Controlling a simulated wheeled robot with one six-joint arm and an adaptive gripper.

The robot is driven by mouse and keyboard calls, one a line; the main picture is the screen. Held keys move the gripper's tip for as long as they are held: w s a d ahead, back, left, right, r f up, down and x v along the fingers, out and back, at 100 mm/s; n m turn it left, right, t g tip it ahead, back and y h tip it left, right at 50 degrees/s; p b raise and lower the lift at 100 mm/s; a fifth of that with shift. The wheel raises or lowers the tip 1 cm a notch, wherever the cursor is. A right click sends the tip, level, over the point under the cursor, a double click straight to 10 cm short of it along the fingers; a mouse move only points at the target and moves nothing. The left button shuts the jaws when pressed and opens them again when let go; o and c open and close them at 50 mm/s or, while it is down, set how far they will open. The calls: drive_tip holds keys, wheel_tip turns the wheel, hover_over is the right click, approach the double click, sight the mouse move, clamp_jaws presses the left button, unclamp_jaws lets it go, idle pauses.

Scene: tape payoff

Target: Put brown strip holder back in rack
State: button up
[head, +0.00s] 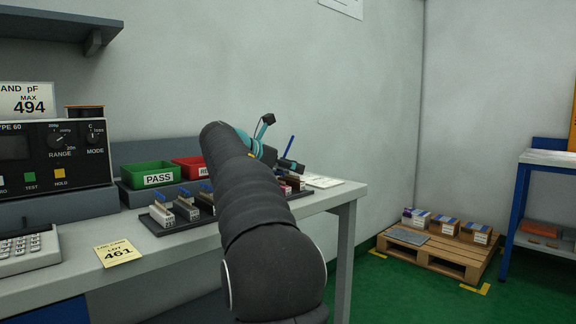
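A dark rack (172,226) stands on the bench and holds a row of small strip holders. Pale holders with blue tops (186,207) show at its left end. At its right end, past my arm, a small reddish-brown holder (292,183) shows in part; I cannot tell whether it sits in the rack. My arm reaches across the bench and hides the middle of the rack. My gripper (280,143) is beyond the teal wrist, above the bench's back right part. Its fingers are small and partly hidden, so its opening and any held thing are unclear.
A green PASS bin (148,176) and a red bin (190,168) stand behind the rack. A meter (55,160), a keypad (28,252) and a yellow lot card (118,252) are at left. White paper (322,182) lies near the bench's right edge.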

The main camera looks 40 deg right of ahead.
drive_tip(key=shift+f, duration=0.1)
drive_tip(key=o, duration=1.2)
drive_tip(key=shift+r, duration=0.4)
drive_tip(key=p+v, duration=0.1)
drive_tip(key=v, duration=1.1)
drive_tip(key=shift+r+p, duration=0.25)
drive_tip(key=shift+p, duration=0.1)
drive_tip(key=shift+s, duration=0.1)
